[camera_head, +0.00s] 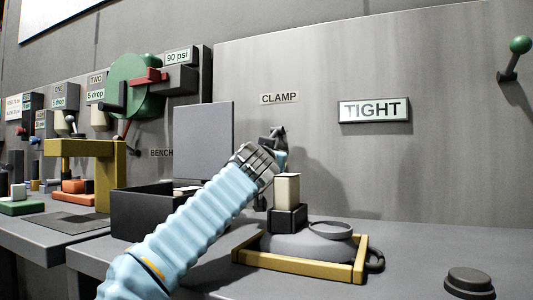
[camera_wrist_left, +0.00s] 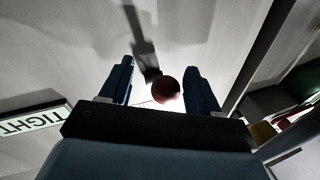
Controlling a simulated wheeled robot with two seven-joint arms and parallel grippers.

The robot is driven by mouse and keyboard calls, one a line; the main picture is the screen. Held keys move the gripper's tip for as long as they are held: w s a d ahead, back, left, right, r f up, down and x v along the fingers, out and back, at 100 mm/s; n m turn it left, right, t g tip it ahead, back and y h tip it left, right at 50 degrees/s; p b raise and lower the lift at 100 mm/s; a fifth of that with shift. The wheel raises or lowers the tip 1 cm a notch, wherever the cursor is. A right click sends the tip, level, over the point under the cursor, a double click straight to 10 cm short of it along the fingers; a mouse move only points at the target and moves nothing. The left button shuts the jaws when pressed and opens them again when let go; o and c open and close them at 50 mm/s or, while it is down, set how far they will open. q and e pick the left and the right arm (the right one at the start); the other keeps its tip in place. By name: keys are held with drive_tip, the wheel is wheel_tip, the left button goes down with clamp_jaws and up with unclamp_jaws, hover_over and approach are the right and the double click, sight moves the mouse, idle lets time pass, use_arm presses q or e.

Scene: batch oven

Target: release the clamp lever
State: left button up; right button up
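The clamp lever has a dark red ball knob (camera_wrist_left: 166,90) on a dark arm, seen in the left wrist view in front of the grey panel. In the head view my own gripper hides the knob. My left gripper (camera_head: 278,140) is raised close to the panel, below the CLAMP label (camera_head: 279,98). In the wrist view its two blue fingers (camera_wrist_left: 160,85) are apart, with the knob between them and a gap on each side. The sign (camera_head: 373,110) right of the label reads TIGHT. My right gripper is not in view.
A yellow frame (camera_head: 303,269) holding a grey part stands on the bench below my left gripper, with a pale block (camera_head: 286,188) on a black one. A black bin (camera_head: 135,215) is to the left. A green-knobbed lever (camera_head: 520,46) is at the upper right.

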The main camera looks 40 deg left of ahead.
use_arm(q)
drive_tip(key=r+b+v, duration=0.1)
drive_tip(key=b+v, duration=0.1)
drive_tip(key=v, duration=0.5)
drive_tip(key=shift+s+f, duration=0.25)
drive_tip(key=shift+f, duration=0.3)
drive_tip(key=shift+d, duration=0.15)
